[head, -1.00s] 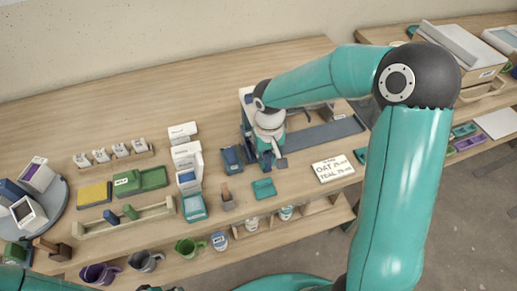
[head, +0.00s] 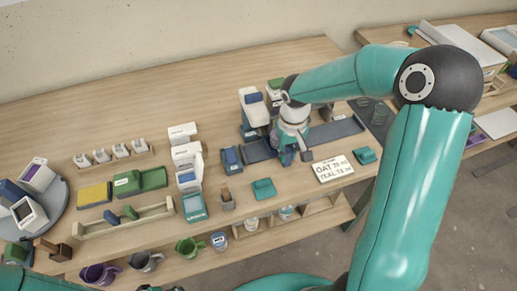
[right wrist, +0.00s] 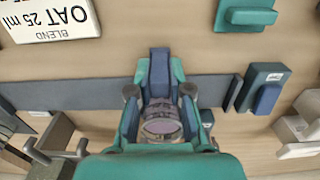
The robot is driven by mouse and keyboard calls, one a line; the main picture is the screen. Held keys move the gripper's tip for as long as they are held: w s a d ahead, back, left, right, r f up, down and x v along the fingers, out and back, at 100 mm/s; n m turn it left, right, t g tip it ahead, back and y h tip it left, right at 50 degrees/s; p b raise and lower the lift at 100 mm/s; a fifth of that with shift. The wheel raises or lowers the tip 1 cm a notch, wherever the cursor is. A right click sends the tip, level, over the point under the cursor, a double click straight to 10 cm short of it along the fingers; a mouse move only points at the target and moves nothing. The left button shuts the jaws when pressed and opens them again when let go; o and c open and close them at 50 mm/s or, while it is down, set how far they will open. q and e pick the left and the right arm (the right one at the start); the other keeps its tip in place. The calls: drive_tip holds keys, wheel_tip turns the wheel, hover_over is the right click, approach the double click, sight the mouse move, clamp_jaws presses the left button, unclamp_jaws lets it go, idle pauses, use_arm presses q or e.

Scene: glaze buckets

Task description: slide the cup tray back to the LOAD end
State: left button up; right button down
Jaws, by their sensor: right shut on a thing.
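My right gripper (head: 290,150) is over the long dark rail (head: 337,131) in the head view. In the right wrist view its fingers (right wrist: 160,98) are shut around a blue upright piece (right wrist: 159,68), which seems to be part of the cup tray. The rest of the tray is mostly hidden under the gripper and wrist. The rail (right wrist: 75,95) runs out on both sides of the fingers. No end label is legible. My left gripper is out of view.
A white machine (head: 253,108) stands behind the rail. A blue box (head: 231,158) is near its left end. The bare rail to the right looks clear.

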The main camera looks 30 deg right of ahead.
drive_tip(key=shift+s+d, duration=0.2)
drive_tip(key=shift+d, duration=0.6)
drive_tip(key=shift+s+d, duration=0.15)
drive_tip(key=shift+d, duration=0.65)
drive_tip(key=shift+s+d, duration=0.2)
drive_tip(key=shift+d, duration=0.7)
drive_tip(key=shift+s+d+p, duration=0.2)
drive_tip(key=shift+s+d, duration=0.05)
drive_tip(key=shift+d, duration=0.65)
drive_tip(key=shift+s+d+p, duration=0.2)
drive_tip(key=shift+d+p, duration=0.05)
drive_tip(key=shift+d, duration=0.7)
drive_tip(key=shift+s+d+p, duration=0.2)
drive_tip(key=shift+s+d, duration=0.05)
drive_tip(key=shift+d, duration=0.65)
drive_tip(key=shift+s+d+p, duration=0.15)
drive_tip(key=shift+s+d, duration=0.05)
drive_tip(key=shift+d, duration=0.65)
drive_tip(key=shift+s+d+p, duration=0.15)
drive_tip(key=shift+s+d, duration=0.05)
drive_tip(key=shift+d, duration=0.6)
drive_tip(key=shift+s+d+p, duration=0.15)
drive_tip(key=shift+s+d, duration=0.05)
drive_tip(key=shift+d, duration=0.8)
